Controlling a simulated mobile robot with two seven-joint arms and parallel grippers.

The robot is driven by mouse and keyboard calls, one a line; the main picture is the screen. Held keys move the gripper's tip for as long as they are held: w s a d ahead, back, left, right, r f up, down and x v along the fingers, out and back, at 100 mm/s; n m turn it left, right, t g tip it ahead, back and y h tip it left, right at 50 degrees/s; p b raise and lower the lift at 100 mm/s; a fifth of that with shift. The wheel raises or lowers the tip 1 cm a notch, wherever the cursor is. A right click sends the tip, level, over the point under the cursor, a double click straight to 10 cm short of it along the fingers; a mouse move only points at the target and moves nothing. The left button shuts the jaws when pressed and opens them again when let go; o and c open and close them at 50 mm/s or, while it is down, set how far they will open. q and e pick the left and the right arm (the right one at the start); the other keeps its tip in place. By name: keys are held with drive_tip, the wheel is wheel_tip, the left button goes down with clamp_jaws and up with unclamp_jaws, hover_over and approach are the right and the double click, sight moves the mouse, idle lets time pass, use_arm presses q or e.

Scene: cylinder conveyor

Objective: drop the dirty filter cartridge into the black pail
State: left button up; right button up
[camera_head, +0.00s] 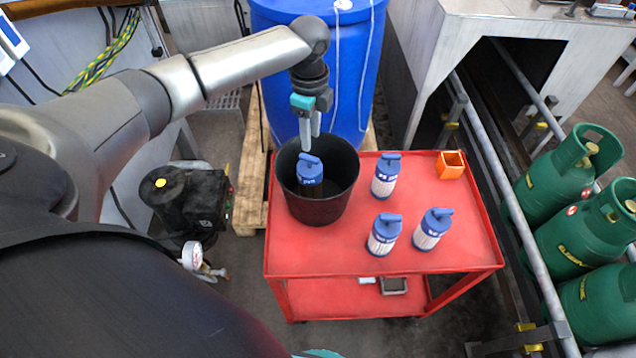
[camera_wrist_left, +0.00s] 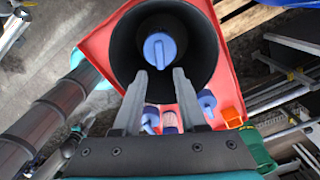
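The black pail (camera_head: 319,211) stands on the left part of the red cart top. The dirty filter cartridge (camera_head: 310,179), with a blue cap and handle and a dark body, stands roughly upright inside it; its lower part is hidden by the rim. In the left wrist view the cap (camera_wrist_left: 160,49) lies inside the pail (camera_wrist_left: 203,65). My left gripper (camera_head: 311,141) points down over the pail, just above the handle. In the wrist view its fingers (camera_wrist_left: 160,75) are apart, with nothing between them. A teal piece at the head view's bottom edge may be my right gripper; its fingers are not clear.
Several cartridges with pale bodies (camera_head: 385,176) stand on the red cart (camera_head: 345,259), right of the pail. An orange box (camera_head: 451,165) is at the back right corner. A blue drum (camera_head: 345,75) stands behind the cart. Green gas cylinders (camera_head: 570,235) and rails are at right.

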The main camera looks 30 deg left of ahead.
use_arm(q)
drive_tip(key=shift+o, duration=0.9)
wheel_tip(320, 180, up, 15)
drive_tip(key=shift+r+p, duration=0.15)
drive_tip(key=shift+p, duration=0.15)
